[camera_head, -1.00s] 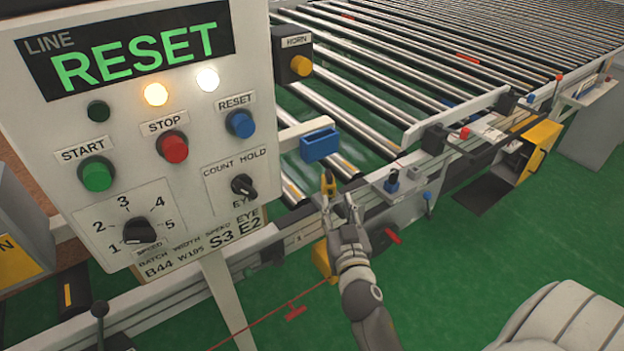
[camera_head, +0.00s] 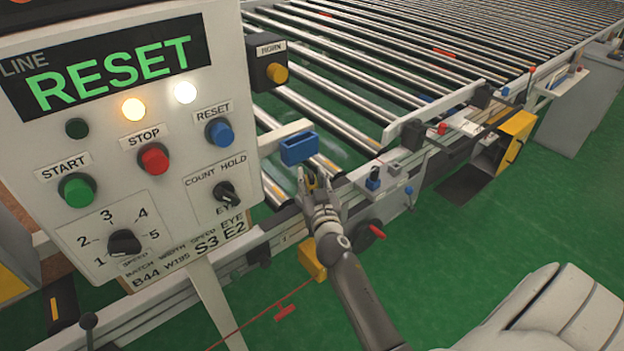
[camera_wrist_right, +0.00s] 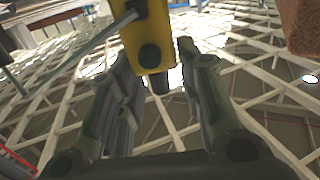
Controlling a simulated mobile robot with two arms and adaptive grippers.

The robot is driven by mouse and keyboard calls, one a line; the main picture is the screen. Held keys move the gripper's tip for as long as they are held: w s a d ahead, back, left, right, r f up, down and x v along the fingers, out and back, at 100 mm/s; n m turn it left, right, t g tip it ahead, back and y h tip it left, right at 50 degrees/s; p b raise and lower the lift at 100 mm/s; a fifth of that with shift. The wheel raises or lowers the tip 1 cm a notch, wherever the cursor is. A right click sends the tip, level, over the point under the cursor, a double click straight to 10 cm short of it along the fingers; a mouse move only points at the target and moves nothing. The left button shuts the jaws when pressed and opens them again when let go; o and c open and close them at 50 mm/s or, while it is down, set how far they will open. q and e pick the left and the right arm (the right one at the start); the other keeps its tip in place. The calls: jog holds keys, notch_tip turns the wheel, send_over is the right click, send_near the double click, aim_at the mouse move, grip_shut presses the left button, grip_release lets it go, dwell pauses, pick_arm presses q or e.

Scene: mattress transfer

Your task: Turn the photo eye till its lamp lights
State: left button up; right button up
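The photo eye appears to be the small yellow device (camera_head: 312,181) at the conveyor's near rail, just below the blue box. My right gripper (camera_head: 312,192) is right at it and partly hides it. In the right wrist view the yellow body (camera_wrist_right: 149,30) hangs at the top, with a dark green round spot on its face that looks unlit. A dark stub sits below it. The right gripper's fingers (camera_wrist_right: 160,82) are apart on either side, with gaps showing; I cannot tell whether they touch it. My left gripper is not in view.
The control panel (camera_head: 110,220) stands close on the left, its display reading RESET, with two lamps lit. The blue box (camera_head: 300,149) on a white arm is just above my right gripper. The roller conveyor (camera_head: 400,60) lies behind. A red cord (camera_head: 258,316) runs low in front.

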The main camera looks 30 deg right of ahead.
jog(key=shift+c, duration=0.4)
jog(key=c, duration=0.6)
jog(key=n+y+p, duration=0.1)
jog(key=n+t+y+p, duration=0.1)
jog(key=y+p, duration=0.1)
jog(key=shift+d+r, duration=0.15)
jog(key=shift+r, duration=0.05)
jog(key=n+y+p, duration=0.2)
jog(key=y, duration=0.1)
jog(key=shift+d, duration=0.1)
jog(key=shift+o, duration=0.2)
jog(key=shift+f+n+y, duration=0.2)
jog(key=shift+n+y, duration=0.4)
jog(key=shift+y, duration=0.4)
jog(key=shift+s, duration=0.1)
jog(key=shift+c, duration=0.2)
jog(key=o, duration=0.7)
